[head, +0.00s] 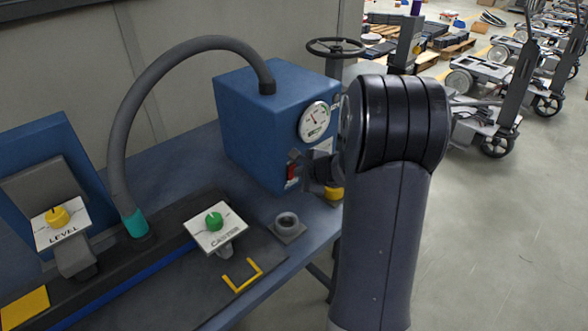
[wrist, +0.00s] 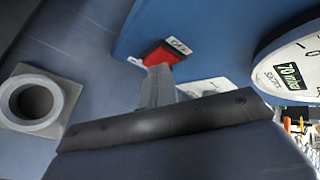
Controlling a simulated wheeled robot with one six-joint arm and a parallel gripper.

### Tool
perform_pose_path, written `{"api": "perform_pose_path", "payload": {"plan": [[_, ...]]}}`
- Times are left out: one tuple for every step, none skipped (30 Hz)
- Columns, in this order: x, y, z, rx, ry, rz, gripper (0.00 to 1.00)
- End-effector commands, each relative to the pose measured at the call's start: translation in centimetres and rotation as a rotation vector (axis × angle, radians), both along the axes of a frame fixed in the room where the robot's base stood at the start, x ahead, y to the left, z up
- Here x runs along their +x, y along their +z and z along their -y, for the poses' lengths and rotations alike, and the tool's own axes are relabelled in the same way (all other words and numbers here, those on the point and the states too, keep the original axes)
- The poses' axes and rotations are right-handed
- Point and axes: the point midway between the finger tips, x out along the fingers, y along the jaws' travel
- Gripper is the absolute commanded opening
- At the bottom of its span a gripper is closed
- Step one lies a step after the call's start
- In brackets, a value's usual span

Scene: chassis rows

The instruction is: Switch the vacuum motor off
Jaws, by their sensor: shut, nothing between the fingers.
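The vacuum motor is a blue box (head: 245,125) on the bench, with a round dial gauge (head: 314,121) on its front face. A red switch (head: 292,174) sits low on that face; it also shows in the wrist view (wrist: 163,54) beside a small white label. My gripper (head: 300,165) is at the switch, and in the wrist view its shut fingers (wrist: 158,75) reach the switch's lower edge. I cannot tell whether they touch it. The fingers hide part of the switch, and its setting is not clear.
A grey hose (head: 150,85) runs from the box top to a teal fitting (head: 135,222). A green CASTER knob (head: 213,221), a yellow LEVEL knob (head: 57,216) and a grey ring socket (head: 287,222) stand nearby. A handwheel (head: 337,46) is behind the box. Wheeled chassis (head: 485,70) stand beyond.

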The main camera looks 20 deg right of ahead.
Motion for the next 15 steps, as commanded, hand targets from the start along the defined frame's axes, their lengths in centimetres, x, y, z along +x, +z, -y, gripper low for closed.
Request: {"api": "perform_pose_path", "payload": {"plan": [[-0.22,-0.14,0.13,-0.001,-0.001,0.000,0.00],[-0.35,-0.17,0.19,-0.001,-0.001,0.000,0.00],[-0.53,-0.21,0.26,0.000,-0.002,0.000,0.00],[-0.68,-0.23,0.32,0.000,-0.002,0.000,0.00],[-0.82,-0.25,0.35,0.001,-0.001,0.001,0.00],[-0.98,-0.23,0.39,0.001,-0.001,0.001,0.00],[-1.07,-0.22,0.41,0.001,-0.001,0.001,0.00],[-1.14,-0.21,0.42,0.001,0.000,0.001,0.00],[-1.18,-0.18,0.43,0.001,0.000,0.000,0.00],[-1.18,-0.16,0.42,0.001,0.000,0.000,0.00],[-1.18,-0.15,0.42,0.001,0.000,0.000,0.00],[-1.17,-0.14,0.41,0.001,0.000,0.000,0.00],[-1.17,-0.14,0.42,0.001,0.001,0.000,0.00],[-1.17,-0.14,0.41,0.001,0.001,0.000,0.00],[-1.16,-0.15,0.42,0.000,0.000,0.000,0.00]]}}
